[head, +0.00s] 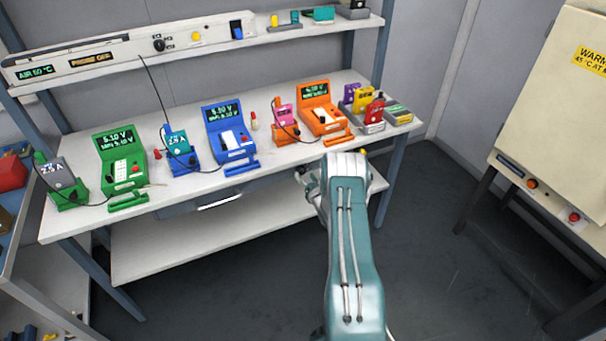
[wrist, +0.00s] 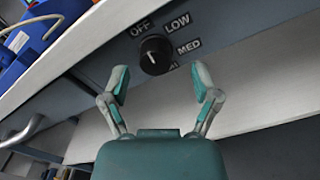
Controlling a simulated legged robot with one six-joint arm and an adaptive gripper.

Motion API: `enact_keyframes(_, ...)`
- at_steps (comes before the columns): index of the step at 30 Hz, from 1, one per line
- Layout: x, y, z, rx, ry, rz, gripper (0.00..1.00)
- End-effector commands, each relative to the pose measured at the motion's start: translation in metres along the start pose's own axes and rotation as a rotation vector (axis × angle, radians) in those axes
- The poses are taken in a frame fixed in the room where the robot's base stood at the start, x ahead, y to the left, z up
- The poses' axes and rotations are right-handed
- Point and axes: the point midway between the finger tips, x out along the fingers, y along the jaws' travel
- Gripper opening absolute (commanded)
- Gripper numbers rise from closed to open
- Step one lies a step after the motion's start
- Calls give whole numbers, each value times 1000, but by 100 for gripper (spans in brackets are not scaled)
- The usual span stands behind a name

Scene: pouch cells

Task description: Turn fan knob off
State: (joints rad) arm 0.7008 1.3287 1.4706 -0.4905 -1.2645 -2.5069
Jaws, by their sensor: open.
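A round black fan knob (wrist: 156,54) sits on the grey front panel under the bench top in the wrist view. Labels OFF, LOW and MED surround it, with a fourth label partly cut off below right. A small white mark shows on its face; I cannot tell for sure which label it points to. My gripper (wrist: 161,80) is open and empty. Its two fingers are spread to either side, below the knob in the picture and apart from it. In the head view my arm hides this knob.
The white bench top (head: 190,185) above carries green, blue and orange testers. Another black knob (head: 158,45) is on the upper shelf panel. A drawer handle (wrist: 22,130) is at the left of the wrist view. A cream cabinet (head: 550,110) stands right; floor between is clear.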

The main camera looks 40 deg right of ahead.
Motion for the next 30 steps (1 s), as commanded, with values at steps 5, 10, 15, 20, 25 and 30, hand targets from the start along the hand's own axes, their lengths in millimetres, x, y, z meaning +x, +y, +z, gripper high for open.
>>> enact_keyframes(5,-12,-1,0,328,2,0,79)
enact_keyframes(10,-25,-2,0,687,2,-1,79)
enact_keyframes(15,-39,-2,0,1063,2,-2,79)
enact_keyframes(20,-51,-1,0,1418,2,-2,79)
enact_keyframes(25,-65,0,1,1797,1,-2,79)
enact_keyframes(30,-79,1,2,2175,-1,-1,79)
